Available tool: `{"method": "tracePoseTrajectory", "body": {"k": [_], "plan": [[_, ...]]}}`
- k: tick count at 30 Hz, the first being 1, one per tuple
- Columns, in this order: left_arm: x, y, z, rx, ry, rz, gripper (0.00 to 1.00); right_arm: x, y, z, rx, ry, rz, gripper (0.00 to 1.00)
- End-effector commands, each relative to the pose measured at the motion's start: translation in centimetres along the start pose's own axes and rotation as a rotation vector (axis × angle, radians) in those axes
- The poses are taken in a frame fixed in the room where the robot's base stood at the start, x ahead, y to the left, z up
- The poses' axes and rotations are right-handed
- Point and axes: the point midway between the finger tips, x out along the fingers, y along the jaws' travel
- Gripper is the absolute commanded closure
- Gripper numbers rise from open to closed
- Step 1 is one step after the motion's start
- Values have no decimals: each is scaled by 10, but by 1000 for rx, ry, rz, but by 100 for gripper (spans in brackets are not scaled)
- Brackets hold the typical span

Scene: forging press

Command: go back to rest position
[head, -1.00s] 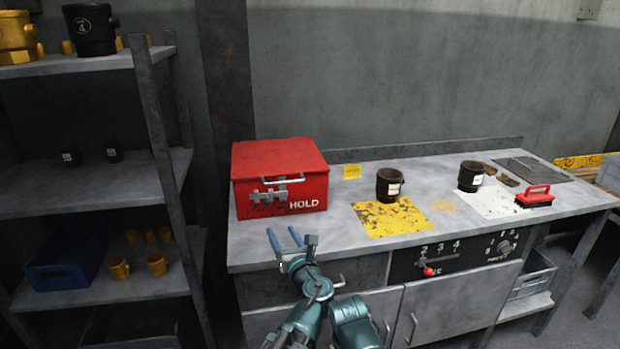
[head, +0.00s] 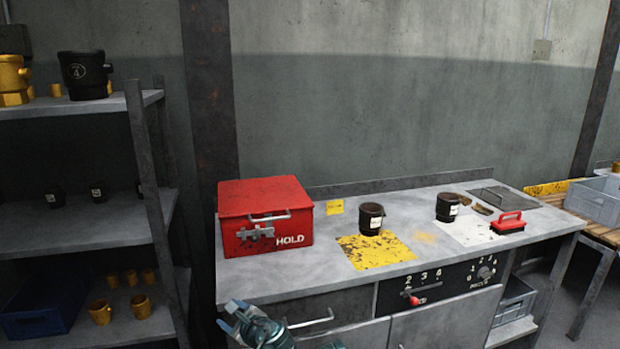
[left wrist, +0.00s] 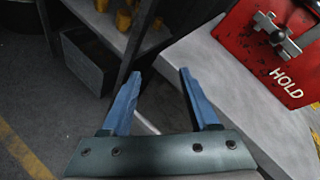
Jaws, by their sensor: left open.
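My left gripper (head: 233,313) is low at the front left corner of the grey workbench (head: 290,280) in the head view. Its blue fingers are spread and empty, and they also show in the left wrist view (left wrist: 158,92). The red HOLD box (head: 265,218) stands closed on the bench behind and to the right of the gripper, apart from it. In the left wrist view the HOLD box (left wrist: 275,50) is at the upper right. My right gripper is in neither view.
A dark cup (head: 371,218) stands at the yellow patch (head: 375,252), another (head: 446,207) by the white patch (head: 480,232). A shelf rack (head: 80,236) with cups and a blue crate (head: 40,307) stands left. A gap separates rack and bench.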

Motion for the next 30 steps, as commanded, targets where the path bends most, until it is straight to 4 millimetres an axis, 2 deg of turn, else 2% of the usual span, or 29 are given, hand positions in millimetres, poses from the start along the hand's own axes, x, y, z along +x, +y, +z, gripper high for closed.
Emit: {"method": "tracePoseTrajectory", "body": {"k": [3,6,9,12,18,25,30], "plan": [[9,42,-12,-309,87,167,39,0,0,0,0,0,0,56],[8,82,-33,-644,157,371,39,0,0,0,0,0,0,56],[-1,112,-54,-931,194,573,39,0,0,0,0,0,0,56],[-13,129,-70,-1137,206,739,39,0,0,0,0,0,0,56],[-37,146,-92,-1419,195,1010,39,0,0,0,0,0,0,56],[-65,154,-109,-1645,151,1289,39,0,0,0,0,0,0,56],[-90,148,-125,-1579,165,1296,39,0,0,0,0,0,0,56]]}}
